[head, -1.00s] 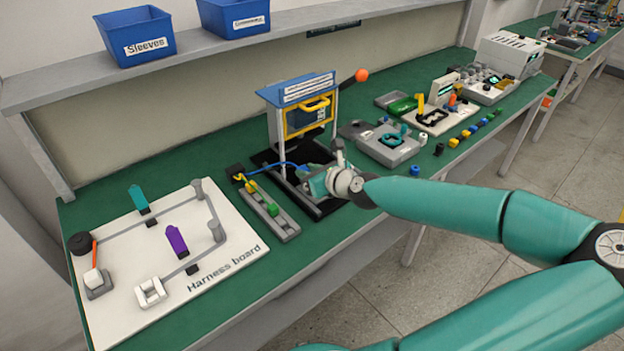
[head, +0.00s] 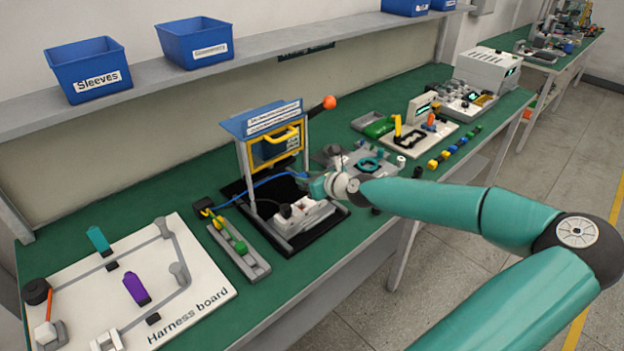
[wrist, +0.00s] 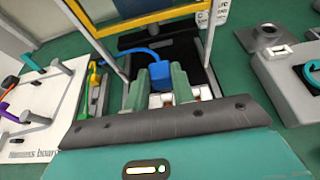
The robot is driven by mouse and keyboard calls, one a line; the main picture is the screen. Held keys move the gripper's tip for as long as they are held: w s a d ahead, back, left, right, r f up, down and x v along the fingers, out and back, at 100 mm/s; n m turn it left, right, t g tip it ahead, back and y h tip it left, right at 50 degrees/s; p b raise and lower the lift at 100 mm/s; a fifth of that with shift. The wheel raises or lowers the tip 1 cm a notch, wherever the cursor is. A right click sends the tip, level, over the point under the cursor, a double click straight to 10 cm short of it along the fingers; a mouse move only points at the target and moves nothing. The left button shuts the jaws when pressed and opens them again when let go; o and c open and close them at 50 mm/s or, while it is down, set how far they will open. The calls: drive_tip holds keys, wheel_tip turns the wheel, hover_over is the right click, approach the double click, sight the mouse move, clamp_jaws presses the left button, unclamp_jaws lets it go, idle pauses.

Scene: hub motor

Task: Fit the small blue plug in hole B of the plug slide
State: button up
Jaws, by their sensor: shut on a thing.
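My gripper (head: 312,188) is at the right front of the framed fixture, above its black base. In the wrist view its two green fingers (wrist: 161,86) are shut on the small blue plug (wrist: 163,80), with the plug's far end showing between them. A blue cable (head: 262,181) runs from the plug to a black block at the left. The plug slide seems to be the pale grey-white block (head: 304,213) on the fixture's base, below my gripper. It also shows in the wrist view (wrist: 157,101), partly behind the fingers. I cannot make out the hole letters or whether the plug touches it.
The fixture's posts and yellow handle (head: 282,135) stand close to my gripper. A grey rail with yellow and green plugs (head: 240,252) and the harness board (head: 195,285) lie left. A grey tray with a teal ring (head: 372,163) lies right. An orange-knobbed lever (head: 329,102) rises behind.

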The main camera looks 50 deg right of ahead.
drive_tip(key=f, duration=0.3)
drive_tip(key=shift+a+f, duration=0.25)
drive_tip(key=shift+a, duration=0.1)
drive_tip(key=shift+a+f, duration=0.1)
drive_tip(key=shift+f, duration=0.75)
drive_tip(key=shift+f, duration=1.2)
idle(0.4)
drive_tip(key=o, duration=1)
drive_tip(key=shift+o, duration=0.2)
drive_tip(key=shift+s, duration=0.15)
drive_tip(key=v, duration=1.3)
drive_tip(key=shift+s, duration=0.3)
